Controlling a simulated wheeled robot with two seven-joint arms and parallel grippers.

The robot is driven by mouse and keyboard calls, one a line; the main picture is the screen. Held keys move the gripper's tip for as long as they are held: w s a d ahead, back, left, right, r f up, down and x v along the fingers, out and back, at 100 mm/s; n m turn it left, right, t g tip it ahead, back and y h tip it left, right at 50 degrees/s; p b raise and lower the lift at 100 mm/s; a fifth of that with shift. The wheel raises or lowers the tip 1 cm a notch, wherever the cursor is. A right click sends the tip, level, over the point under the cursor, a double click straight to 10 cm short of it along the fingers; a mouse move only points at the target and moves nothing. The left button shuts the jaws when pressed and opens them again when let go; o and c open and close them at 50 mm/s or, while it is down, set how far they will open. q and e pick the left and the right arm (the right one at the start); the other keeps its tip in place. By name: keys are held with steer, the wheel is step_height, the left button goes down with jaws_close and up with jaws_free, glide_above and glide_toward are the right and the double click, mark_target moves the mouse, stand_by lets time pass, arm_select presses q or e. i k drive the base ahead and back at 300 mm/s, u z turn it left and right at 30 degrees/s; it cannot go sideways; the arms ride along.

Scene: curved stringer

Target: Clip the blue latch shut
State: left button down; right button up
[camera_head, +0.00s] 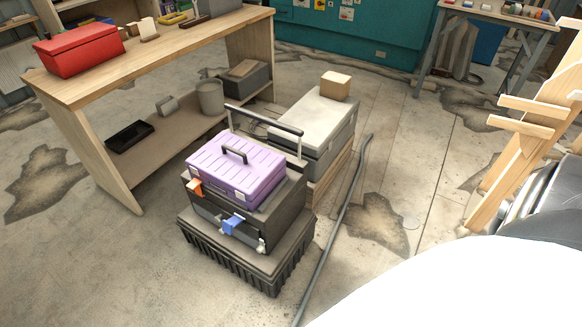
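The blue latch (233,224) is on the front face of a dark toolbox (207,210). It seems to stick out from the face, but it is too small to tell its exact angle. An orange latch (195,187) sits at the left end of the same stack's front. A closed purple case (225,178) with a dark top handle rests on the dark toolbox. The toolbox stands on a wider black ribbed base (240,268) on the floor. Neither of my grippers is in view.
A wooden workbench (150,52) with a red toolbox (80,50) stands at the back left. A grey case (312,118) with a small cardboard box (335,86) sits behind the stack. A grey hose (345,215) runs along the right. Floor in front is clear.

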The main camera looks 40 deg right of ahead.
mark_target(228, 226)
steer(key=z, duration=0.85)
steer(key=i, duration=0.5)
steer(key=z, duration=0.05)
steer(key=k, duration=0.45)
steer(key=u, duration=0.4)
steer(key=i, duration=0.85)
